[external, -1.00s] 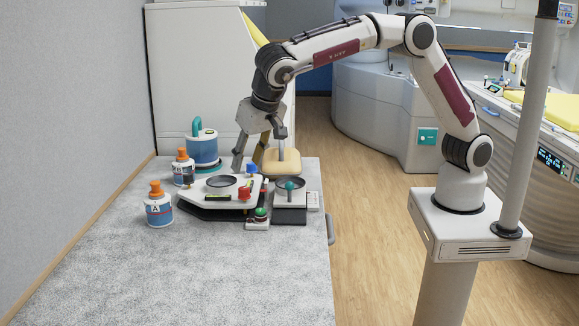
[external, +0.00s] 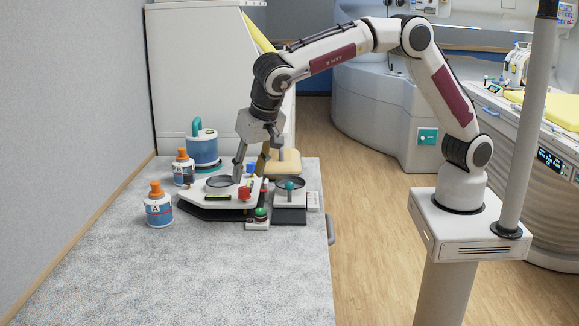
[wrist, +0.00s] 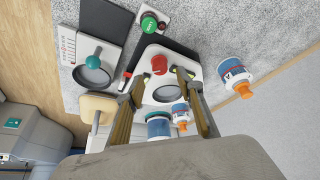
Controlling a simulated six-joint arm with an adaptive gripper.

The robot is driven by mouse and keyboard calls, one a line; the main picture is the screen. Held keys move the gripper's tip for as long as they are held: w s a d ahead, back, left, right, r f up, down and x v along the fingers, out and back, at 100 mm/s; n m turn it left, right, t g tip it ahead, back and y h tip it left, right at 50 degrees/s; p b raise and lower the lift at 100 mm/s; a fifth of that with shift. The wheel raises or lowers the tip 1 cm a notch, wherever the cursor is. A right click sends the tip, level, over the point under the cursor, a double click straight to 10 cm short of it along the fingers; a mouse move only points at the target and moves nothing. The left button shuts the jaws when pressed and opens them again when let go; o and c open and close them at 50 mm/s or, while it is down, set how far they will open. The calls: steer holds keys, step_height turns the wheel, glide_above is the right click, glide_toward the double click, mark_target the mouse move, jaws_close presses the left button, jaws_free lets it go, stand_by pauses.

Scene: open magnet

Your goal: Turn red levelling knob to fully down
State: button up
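The red knob (external: 244,193) stands on the front right corner of the white levelling platform (external: 190,194). It also shows in the wrist view (wrist: 159,65), just beyond the fingertips and roughly between their lines. A blue knob (external: 251,168) stands at the platform's back right, partly hidden by a finger. My gripper (external: 250,177) points down over the platform's right rear part, behind the red knob in the external view. In the wrist view my gripper (wrist: 157,84) has its two fingers spread wide with nothing held. Whether a fingertip touches the platform I cannot tell.
A green button box (external: 258,217) and a dark stand with a teal ball (external: 290,212) are close on the right. Orange-capped bottles (external: 159,209) and a blue container (external: 203,150) stand left and behind. The front of the grey table (external: 220,280) is clear.

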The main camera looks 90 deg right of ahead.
mark_target(245, 188)
steer(key=shift+x, duration=2.85)
steer(key=shift+c, duration=0.4)
jaws_close()
